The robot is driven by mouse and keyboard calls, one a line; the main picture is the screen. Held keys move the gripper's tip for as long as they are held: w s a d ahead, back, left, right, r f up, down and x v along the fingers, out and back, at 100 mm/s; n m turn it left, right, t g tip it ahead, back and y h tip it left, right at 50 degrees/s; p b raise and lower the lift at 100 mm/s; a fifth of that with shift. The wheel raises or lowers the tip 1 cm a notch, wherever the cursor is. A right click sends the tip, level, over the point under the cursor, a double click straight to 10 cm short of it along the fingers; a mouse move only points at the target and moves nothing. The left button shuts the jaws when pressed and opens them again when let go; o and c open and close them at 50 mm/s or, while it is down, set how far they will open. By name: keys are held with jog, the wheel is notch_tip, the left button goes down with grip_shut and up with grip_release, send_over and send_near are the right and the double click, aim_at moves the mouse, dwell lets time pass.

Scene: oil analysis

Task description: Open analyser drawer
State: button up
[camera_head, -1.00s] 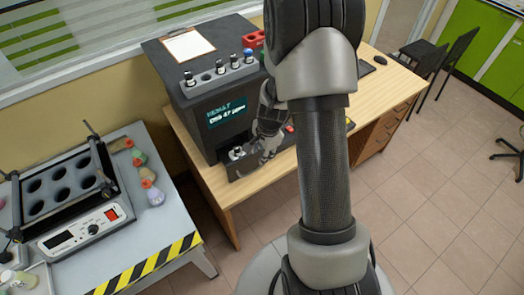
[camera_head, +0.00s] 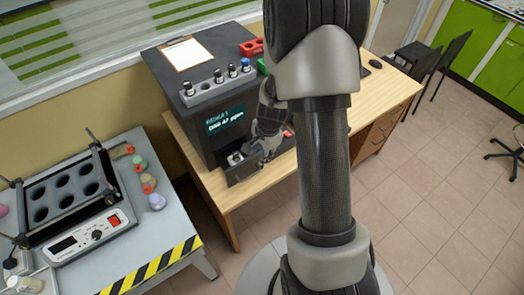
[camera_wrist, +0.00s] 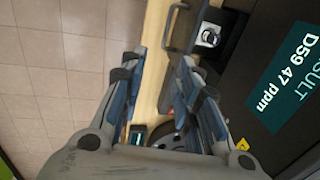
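The analyser (camera_head: 200,140) is a dark box on the wooden desk, with a lit result screen (camera_head: 225,120). Its drawer (camera_head: 240,172) stands out at the lower front and holds a small vial with a pale top (camera_wrist: 208,38). In the wrist view, the dark drawer handle (camera_wrist: 169,42) lies just beyond my fingertips. My gripper (camera_wrist: 162,62) is open and empty, its fingers apart. In the head view, my gripper (camera_head: 264,150) is beside the drawer's right part and partly hides the analyser front.
Vials stand in a grey rack (camera_head: 217,84) on the analyser, beside a clipboard (camera_head: 188,53) and a red holder (camera_head: 251,47).

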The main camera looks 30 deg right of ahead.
jog(key=shift+r, duration=0.1)
notch_tip(320, 180, up, 12)
jog(key=s, duration=0.2)
jog(key=shift+s+f, duration=0.2)
dwell(0.6)
jog(key=s+a+r+n+t+b, duration=0.1)
jog(key=s+a+r+n+b, duration=0.55)
jog(key=a+n, duration=0.3)
jog(key=s+a+n+b, duration=0.1)
jog(key=s+a+n, duration=0.2)
jog(key=s+n, duration=0.1)
jog(key=s+a+n+t+b, duration=0.1)
jog(key=s+a+n+b, duration=0.1)
jog(key=s+n, duration=0.2)
jog(key=s, duration=0.3)
jog(key=shift+s+a, duration=0.2)
jog(key=shift+a, duration=0.2)
